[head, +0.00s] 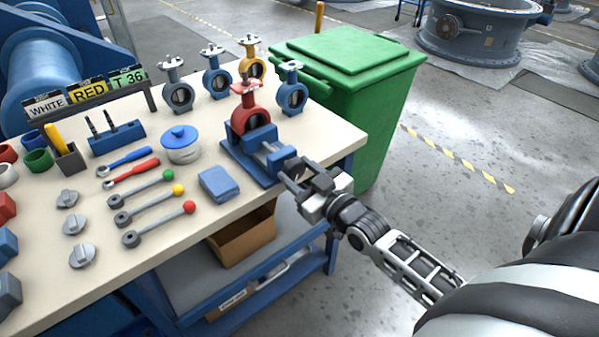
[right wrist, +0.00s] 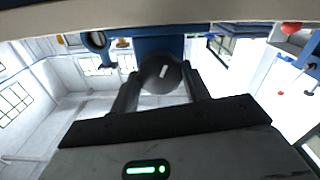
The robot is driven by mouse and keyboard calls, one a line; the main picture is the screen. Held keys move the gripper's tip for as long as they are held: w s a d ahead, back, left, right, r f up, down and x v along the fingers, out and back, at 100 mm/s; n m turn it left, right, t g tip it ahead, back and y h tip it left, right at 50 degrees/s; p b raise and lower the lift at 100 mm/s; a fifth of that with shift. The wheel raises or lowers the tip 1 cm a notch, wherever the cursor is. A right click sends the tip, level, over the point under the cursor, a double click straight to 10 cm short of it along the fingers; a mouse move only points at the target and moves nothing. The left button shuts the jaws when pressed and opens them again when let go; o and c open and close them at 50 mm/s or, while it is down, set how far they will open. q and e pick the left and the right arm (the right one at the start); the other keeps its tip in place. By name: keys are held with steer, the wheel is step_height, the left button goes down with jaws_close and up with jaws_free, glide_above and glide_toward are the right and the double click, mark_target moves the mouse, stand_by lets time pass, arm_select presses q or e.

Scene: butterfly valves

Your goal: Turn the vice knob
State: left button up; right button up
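The blue vice (head: 243,163) stands at the right edge of the workbench with a red butterfly valve (head: 250,116) in it. The dark round vice knob (right wrist: 163,73) has a pale slot-like mark, slightly tilted, and shows in the right wrist view; in the head view my gripper hides it. My right gripper (head: 291,173) is at the vice's near end. In the right wrist view its two fingers (right wrist: 161,80) stand apart, one on each side of the knob. I cannot tell whether they press on it. My left gripper is not in view.
Blue and yellow valves (head: 213,80) stand behind the vice. A green bin (head: 370,100) is close to the bench's right side. A blue block (head: 216,184), levers with coloured balls (head: 160,222) and a blue-lidded pot (head: 181,150) lie left of the vice.

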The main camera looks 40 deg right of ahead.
steer(key=shift+r+m+p, duration=0.15)
steer(key=shift+m+p, duration=0.25)
steer(key=shift+p, duration=0.15)
steer(key=o, duration=1)
steer(key=s+d, duration=0.1)
steer(key=s, duration=1.5)
steer(key=shift+d, duration=0.15)
steer(key=shift+w, duration=0.1)
